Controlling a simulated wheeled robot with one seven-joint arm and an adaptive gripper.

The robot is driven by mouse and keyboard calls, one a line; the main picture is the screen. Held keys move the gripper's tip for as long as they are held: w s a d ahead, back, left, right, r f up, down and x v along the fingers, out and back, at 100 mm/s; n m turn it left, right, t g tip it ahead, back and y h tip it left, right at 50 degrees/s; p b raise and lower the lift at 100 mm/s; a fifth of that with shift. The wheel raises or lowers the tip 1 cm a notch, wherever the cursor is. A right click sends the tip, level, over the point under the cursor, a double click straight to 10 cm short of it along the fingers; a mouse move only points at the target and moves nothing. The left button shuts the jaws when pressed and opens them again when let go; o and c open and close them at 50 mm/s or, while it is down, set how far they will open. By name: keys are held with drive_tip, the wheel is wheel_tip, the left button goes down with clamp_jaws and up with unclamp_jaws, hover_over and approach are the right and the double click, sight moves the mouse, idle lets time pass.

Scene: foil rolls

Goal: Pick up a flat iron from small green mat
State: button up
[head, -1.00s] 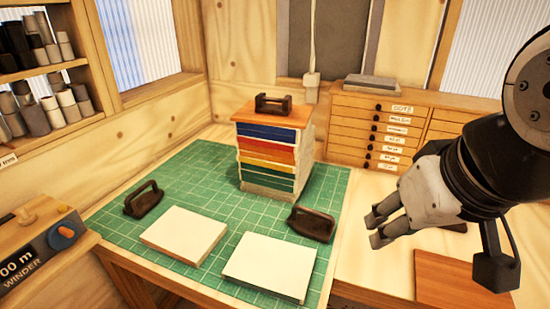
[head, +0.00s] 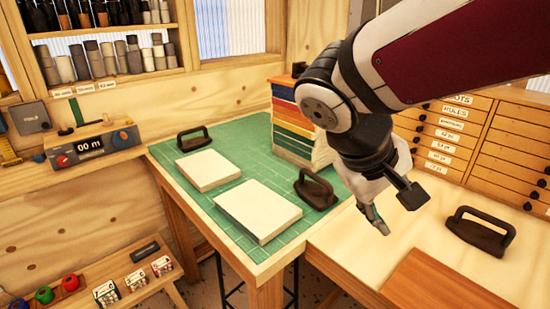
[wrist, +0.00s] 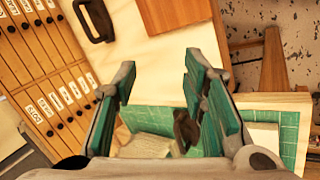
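The green mat (head: 241,133) covers the left bench. One dark flat iron with a loop handle (head: 194,139) sits at its far left; another flat iron (head: 317,190) sits near its right edge, beside the white slabs. A third flat iron (head: 480,232) stands on the bare pale bench at right and shows in the wrist view (wrist: 96,20). My gripper (head: 379,219) hangs above the bench, right of the mat. In the wrist view its teal-padded fingers (wrist: 160,70) are wide apart and empty. A dark iron (wrist: 185,130) shows beyond and between them, over the mat.
Two white slabs (head: 258,211) lie on the mat. A colourful stack (head: 293,125) stands at its back, partly hidden by my arm. A reddish-brown board (head: 440,283) lies on the pale bench, below the drawer cabinet (head: 450,140). A winder box (head: 92,143) sits at left.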

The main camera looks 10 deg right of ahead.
drive_tip(key=w+a+f+n+t+h+b, duration=0.1)
drive_tip(key=w+a+f+h+b, duration=0.2)
drive_tip(key=w, duration=0.4)
drive_tip(key=w+a+f+n+t+h+b, duration=0.1)
drive_tip(key=w+a+f+n+b, duration=0.15)
drive_tip(key=w+f, duration=0.3)
drive_tip(key=n+t+h+b, duration=0.2)
drive_tip(key=t+b, duration=0.4)
approach(314, 178)
drive_tip(key=shift+m, duration=0.25)
drive_tip(key=v, duration=0.4)
drive_tip(key=shift+s+d, duration=0.1)
drive_tip(key=shift+w+d+f, duration=0.1)
drive_tip(key=shift+w+d, duration=0.1)
drive_tip(key=shift+w, duration=0.1)
drive_tip(key=x, duration=1.2)
drive_tip(key=shift+w+d+f, duration=0.15)
drive_tip(key=shift+w+d, duration=0.1)
drive_tip(key=shift+d, duration=0.05)
clamp_jaws()
